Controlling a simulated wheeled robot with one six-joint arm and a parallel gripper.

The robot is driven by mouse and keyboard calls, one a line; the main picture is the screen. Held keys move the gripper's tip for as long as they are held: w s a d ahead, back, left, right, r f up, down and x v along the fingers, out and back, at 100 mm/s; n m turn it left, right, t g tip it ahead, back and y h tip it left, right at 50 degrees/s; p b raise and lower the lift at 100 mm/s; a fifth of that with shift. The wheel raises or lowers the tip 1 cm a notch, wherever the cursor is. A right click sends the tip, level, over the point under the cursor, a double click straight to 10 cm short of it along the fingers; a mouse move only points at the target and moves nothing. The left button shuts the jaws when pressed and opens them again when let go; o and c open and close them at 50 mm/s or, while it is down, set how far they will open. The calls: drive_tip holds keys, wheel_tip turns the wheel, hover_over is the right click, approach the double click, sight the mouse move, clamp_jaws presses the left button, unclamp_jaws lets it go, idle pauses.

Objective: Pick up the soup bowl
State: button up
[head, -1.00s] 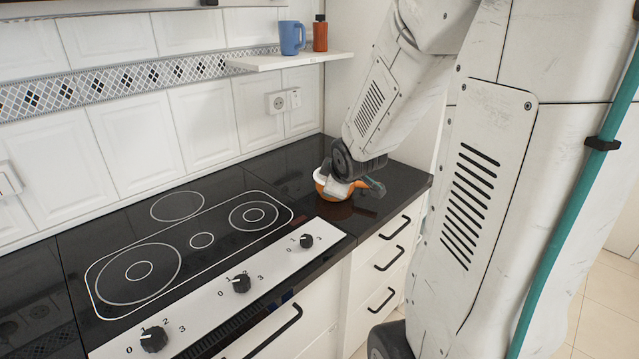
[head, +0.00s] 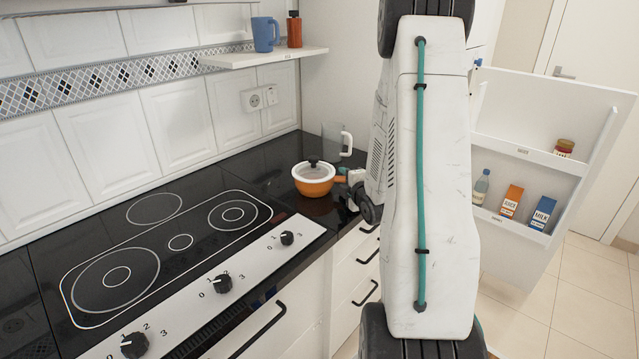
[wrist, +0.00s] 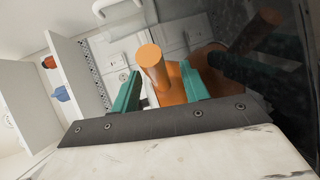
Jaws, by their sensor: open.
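The soup bowl (head: 313,187) is an orange pot with a white rim, a clear lid with a dark knob, and an orange handle on its right side. It stands upright on the black counter, right of the hob. My gripper (head: 352,184) is at the handle side of it, partly hidden by my arm. In the wrist view the orange handle (wrist: 152,62) shows between the two teal fingers of my gripper (wrist: 161,72). The fingers are apart and I see no clear grip on it. Much of the bowl is hidden there.
A clear jug (head: 334,141) with a white handle stands just behind the bowl. A shelf (head: 265,58) above holds a blue mug (head: 265,34) and an orange bottle (head: 294,30). At right, an open door (head: 545,125) has shelves with cartons and bottles. The hob (head: 165,250) surface is clear.

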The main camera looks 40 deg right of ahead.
drive_tip(key=x, duration=0.3)
drive_tip(key=shift+w+d, duration=0.1)
clamp_jaws()
drive_tip(key=shift+r, duration=0.2)
